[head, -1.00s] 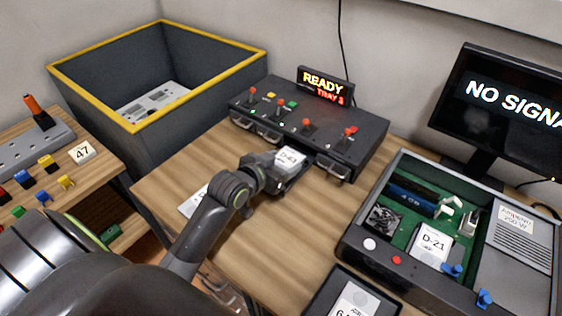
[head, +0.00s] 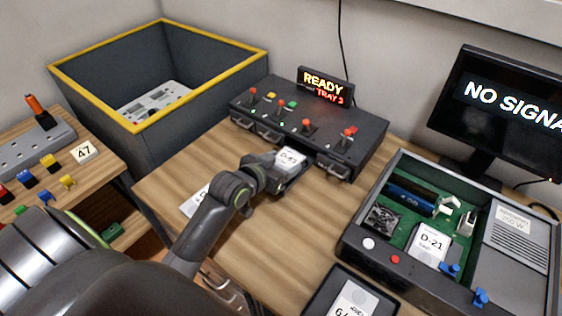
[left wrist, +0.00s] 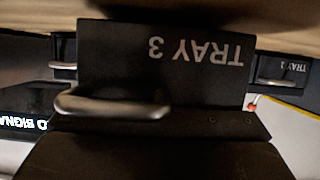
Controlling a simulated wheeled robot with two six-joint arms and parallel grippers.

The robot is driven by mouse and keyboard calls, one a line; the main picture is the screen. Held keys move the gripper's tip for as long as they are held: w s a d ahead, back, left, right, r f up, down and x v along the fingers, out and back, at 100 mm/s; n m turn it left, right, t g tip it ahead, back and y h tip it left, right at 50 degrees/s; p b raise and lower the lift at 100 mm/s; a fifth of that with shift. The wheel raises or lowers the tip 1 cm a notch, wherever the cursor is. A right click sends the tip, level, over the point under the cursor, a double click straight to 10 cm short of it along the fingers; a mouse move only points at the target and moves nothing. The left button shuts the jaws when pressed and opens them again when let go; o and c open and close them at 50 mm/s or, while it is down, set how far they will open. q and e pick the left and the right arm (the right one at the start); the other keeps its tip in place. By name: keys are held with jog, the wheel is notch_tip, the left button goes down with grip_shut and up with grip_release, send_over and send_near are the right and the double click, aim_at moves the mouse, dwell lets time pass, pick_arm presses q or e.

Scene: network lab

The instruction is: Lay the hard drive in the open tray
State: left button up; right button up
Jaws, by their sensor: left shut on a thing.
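The hard drive (head: 290,158), with a white label that seems to read D-43, is at the end of my left gripper (head: 268,178). The gripper is shut on its near end; the fingertips are largely hidden. The drive is over the open tray, which sticks out of the black console; whether it touches the tray floor I cannot tell. In the left wrist view the tray's front (left wrist: 160,60), marked TRAY 3, and its handle (left wrist: 115,103) appear upside down. A dark surface (left wrist: 150,155), seemingly the drive, fills the bottom. My right gripper is not in view.
The console (head: 310,125) has other shut trays, switches and a sign (head: 325,87) reading READY, TRAY 3. An open computer case (head: 350,240) holding a D-21 drive stands right, a yellow-rimmed bin (head: 205,100) left. The table's middle is clear.

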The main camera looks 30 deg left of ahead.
pick_arm(q)
jog(key=shift+s+f+p, duration=0.1)
jog(key=shift+f+p, duration=0.3)
jog(key=shift+p, duration=0.6)
dwell(1.8)
dwell(0.4)
jog(key=o, duration=1.4)
jog(key=shift+a, duration=0.1)
jog(key=shift+o, duration=0.2)
jog(key=shift+w+r+p, duration=0.2)
jog(key=shift+r+p, duration=0.85)
jog(key=shift+p, duration=0.1)
notch_tip(320, 180, up, 6)
jog(key=p, duration=0.6)
jog(key=shift+r, duration=0.2)
jog(key=shift+s+f, duration=0.1)
jog(key=shift+f, duration=0.05)
